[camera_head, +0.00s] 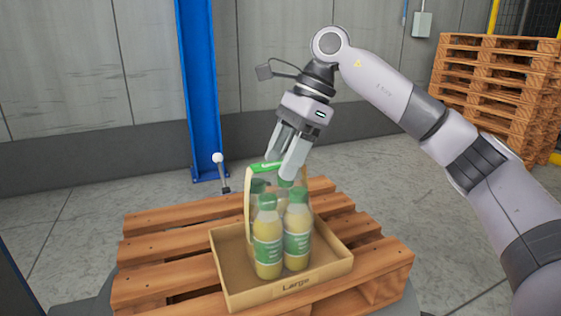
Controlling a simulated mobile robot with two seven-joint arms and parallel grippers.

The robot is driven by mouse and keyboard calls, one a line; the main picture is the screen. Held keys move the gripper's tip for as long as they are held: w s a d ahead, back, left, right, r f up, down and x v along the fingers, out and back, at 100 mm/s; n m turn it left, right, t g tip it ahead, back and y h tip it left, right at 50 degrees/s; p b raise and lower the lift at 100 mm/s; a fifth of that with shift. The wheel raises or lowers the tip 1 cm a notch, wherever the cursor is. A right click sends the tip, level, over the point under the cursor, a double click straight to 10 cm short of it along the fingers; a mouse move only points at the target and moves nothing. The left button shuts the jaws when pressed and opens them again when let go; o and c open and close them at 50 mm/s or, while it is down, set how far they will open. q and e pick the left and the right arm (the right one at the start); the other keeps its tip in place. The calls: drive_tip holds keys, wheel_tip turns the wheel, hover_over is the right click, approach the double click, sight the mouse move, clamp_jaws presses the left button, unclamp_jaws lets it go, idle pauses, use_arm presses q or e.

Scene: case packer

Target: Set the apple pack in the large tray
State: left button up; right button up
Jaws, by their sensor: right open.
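The apple pack (268,246), clear bottles of pale yellow juice with green labels and a green-topped carrier, stands upright inside the large tray (290,287). The tray is a shallow cardboard box marked "Large" on its front wall. My right gripper (281,166) is just above the pack at the green handle, with its fingers apart and pointing down. One finger overlaps the handle's right end in the picture; I cannot tell whether it touches. The rear bottles are partly hidden by the front ones. My left gripper is not in view.
The tray rests on a wooden pallet (160,250). A blue post (200,90) stands behind it, with a white-knobbed lever (219,160) near its foot. A tall stack of pallets (490,85) is at the back right. Grey floor lies open between.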

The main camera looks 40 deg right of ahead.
drive_tip(key=p+v, duration=0.2)
drive_tip(key=v, duration=0.8)
drive_tip(key=shift+r, duration=0.2)
drive_tip(key=shift+d, duration=0.1)
